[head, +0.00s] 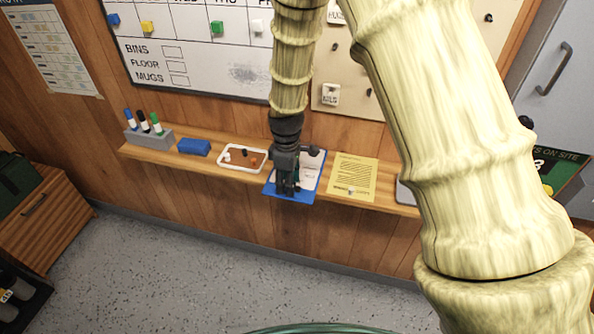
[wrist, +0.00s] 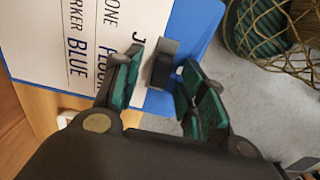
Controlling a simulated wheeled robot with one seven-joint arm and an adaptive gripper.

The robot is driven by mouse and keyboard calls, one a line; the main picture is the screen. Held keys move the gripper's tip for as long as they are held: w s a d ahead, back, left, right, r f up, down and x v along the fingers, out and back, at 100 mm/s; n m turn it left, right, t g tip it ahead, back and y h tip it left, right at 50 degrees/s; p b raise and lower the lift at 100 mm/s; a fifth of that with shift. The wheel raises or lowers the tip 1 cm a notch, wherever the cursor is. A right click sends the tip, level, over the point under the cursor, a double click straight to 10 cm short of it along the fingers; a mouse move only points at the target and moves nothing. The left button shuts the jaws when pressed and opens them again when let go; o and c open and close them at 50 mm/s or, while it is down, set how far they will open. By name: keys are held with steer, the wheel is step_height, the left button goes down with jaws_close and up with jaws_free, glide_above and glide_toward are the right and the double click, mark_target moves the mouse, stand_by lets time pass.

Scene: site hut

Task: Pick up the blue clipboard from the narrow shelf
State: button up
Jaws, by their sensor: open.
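The blue clipboard (head: 303,196) lies on the narrow wooden shelf (head: 225,168), with its front part jutting past the shelf's front edge. It holds a white printed sheet. In the wrist view the clipboard's blue board (wrist: 195,22) passes beneath my fingertips, with a dark grey clip-like piece on it between them. My gripper (head: 286,188) points down over the clipboard's front part. My gripper (wrist: 160,62) is open, its green-padded fingers on either side of the grey piece. I cannot tell whether the fingers touch the board. My gripper hides part of the clipboard in the head view.
Left of the clipboard are a white tray (head: 236,168) with small items, a blue block (head: 194,147) and a marker holder (head: 148,139). A yellow sheet (head: 352,174) lies close on its right. The wall (head: 110,100) rises behind; open floor (head: 180,270) is in front.

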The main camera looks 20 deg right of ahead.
jaws_close()
